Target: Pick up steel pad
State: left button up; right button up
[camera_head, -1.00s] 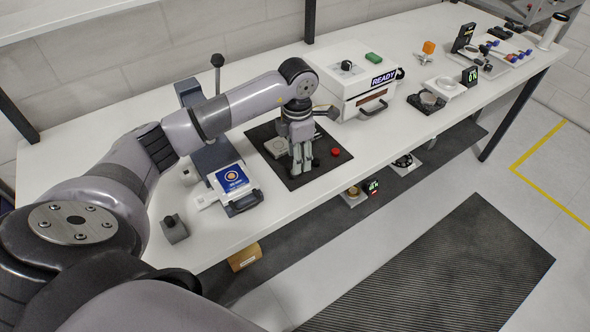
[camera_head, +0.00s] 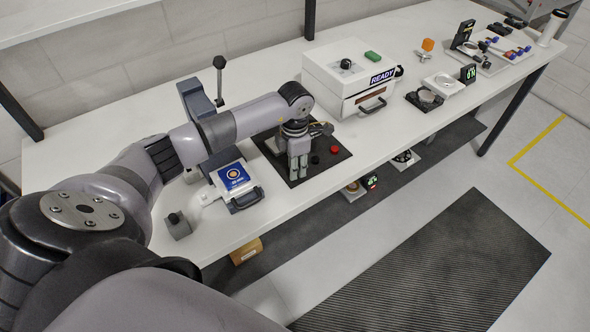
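My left gripper (camera_head: 298,176) hangs pointing down over the black mat (camera_head: 333,161) on the bench. Its two fingers look close together, and I cannot make out a gap or anything between them. No steel pad can be clearly identified. A pale grey square plate (camera_head: 273,146) on the mat, left of the fingers, is largely covered by my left arm. My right gripper is not in view.
A red button (camera_head: 334,150) and a dark knob (camera_head: 315,160) sit right of the fingers. A white box marked READY (camera_head: 335,75) stands behind the mat. A blue-and-white device (camera_head: 232,179) stands left. The front bench strip is mostly clear.

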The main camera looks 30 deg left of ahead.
pick_arm(q)
grip_shut()
jog(key=shift+r, duration=0.1)
